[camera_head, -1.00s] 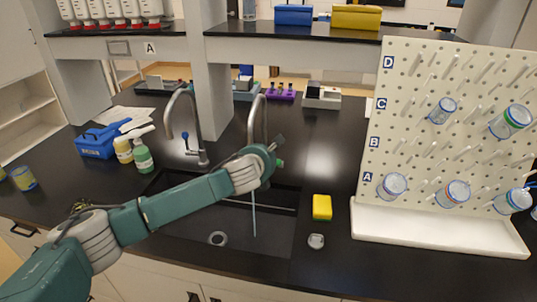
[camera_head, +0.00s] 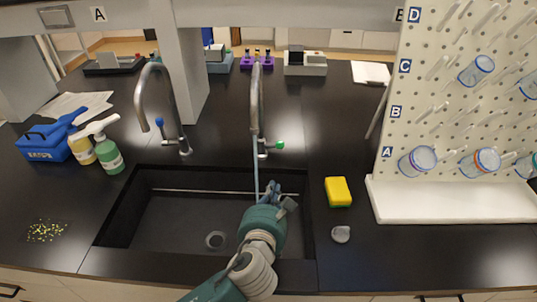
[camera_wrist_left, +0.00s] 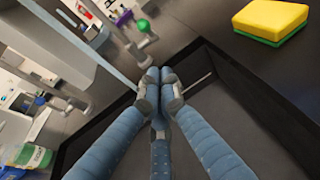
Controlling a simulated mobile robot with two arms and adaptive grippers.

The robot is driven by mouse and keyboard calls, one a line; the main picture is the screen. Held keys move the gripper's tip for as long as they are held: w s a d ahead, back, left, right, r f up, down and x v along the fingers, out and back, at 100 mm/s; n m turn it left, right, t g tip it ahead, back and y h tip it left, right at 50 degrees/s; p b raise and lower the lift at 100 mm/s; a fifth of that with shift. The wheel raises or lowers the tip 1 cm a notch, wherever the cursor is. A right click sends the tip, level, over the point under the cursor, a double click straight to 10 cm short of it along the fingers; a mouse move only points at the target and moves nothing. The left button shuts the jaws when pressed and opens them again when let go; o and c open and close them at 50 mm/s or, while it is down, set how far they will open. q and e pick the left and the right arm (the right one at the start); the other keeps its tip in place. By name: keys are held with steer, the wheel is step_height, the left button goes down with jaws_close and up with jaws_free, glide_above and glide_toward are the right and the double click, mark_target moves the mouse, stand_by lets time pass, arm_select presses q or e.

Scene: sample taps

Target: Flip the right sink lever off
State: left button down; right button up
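The right faucet (camera_head: 255,97) is a tall grey gooseneck behind the sink (camera_head: 190,225). Its lever has a green knob (camera_head: 280,145), pointing right; the knob also shows in the left wrist view (camera_wrist_left: 143,25). A thin blue stream of water (camera_head: 256,178) runs from its spout. My left gripper (camera_head: 272,187) is over the sink, in front of the faucet and apart from the lever. In the left wrist view its fingertips (camera_wrist_left: 155,77) meet, with nothing seen between them. My right gripper is not in view.
The left faucet (camera_head: 174,105) has a blue-knobbed lever (camera_head: 160,123). A yellow-green sponge (camera_head: 338,191) and a small grey round item (camera_head: 341,234) lie right of the sink. Soap bottles (camera_head: 108,153) stand left. A pegboard (camera_head: 455,120) with beakers stands at the right.

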arm_select(q)
steer(key=p, duration=0.2)
glide_toward(280, 145)
steer(key=shift+w+d+f, duration=0.55)
steer(key=shift+w+f, duration=1.95)
steer(key=shift+w, duration=0.5)
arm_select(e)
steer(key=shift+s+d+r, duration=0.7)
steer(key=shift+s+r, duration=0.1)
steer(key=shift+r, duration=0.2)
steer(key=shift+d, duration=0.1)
arm_select(q)
steer(key=shift+w, duration=0.1)
